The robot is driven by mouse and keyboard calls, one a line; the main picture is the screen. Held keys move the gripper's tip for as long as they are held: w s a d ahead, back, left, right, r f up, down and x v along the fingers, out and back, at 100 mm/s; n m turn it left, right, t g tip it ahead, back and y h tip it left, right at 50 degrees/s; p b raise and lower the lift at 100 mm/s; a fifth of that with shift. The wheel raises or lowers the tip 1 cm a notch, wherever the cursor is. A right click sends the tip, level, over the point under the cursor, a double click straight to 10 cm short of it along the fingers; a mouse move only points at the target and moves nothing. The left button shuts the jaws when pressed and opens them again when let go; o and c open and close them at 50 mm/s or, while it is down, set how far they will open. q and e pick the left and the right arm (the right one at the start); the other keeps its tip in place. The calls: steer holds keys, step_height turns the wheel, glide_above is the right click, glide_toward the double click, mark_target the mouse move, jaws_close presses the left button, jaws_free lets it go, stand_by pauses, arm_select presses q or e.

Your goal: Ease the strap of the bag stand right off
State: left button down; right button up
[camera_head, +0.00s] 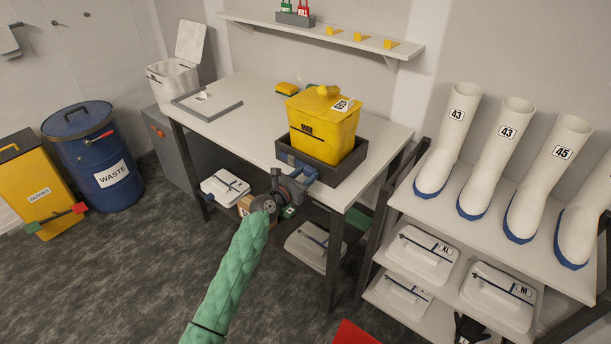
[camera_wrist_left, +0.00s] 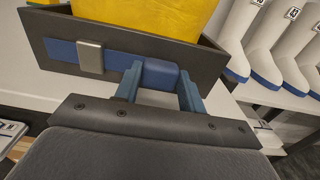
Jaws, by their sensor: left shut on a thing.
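The bag stand (camera_head: 325,152) is a dark open-topped box at the front edge of the white bench, with a yellow bag or bin (camera_head: 325,122) in it. Its blue strap (camera_wrist_left: 62,50) runs across the front wall through a metal buckle (camera_wrist_left: 90,57). My left gripper (camera_head: 306,175) is at the stand's front, its arm in a green quilted sleeve. In the left wrist view, its two blue-grey fingers (camera_wrist_left: 160,84) are shut on the strap's thicker end, right of the buckle. The head view shows the strap only in small part behind my gripper. My right gripper is not in view.
The bench top (camera_head: 245,125) left of the stand is mostly clear. White boots (camera_head: 510,140) stand on a rack (camera_head: 480,220) at right. A blue waste drum (camera_head: 95,155) stands at left.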

arm_select(q)
steer(key=shift+a, duration=0.1)
steer(key=shift+w+a+b, duration=0.4)
steer(key=shift+w+a, duration=0.55)
steer(key=shift+a, duration=0.3)
steer(key=shift+w+a, duration=0.1)
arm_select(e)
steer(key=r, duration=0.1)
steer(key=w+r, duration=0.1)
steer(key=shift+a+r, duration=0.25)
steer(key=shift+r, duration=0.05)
arm_select(q)
steer(key=c, duration=0.8)
jaws_free()
steer(key=shift+r, duration=0.1)
steer(key=shift+c, duration=0.2)
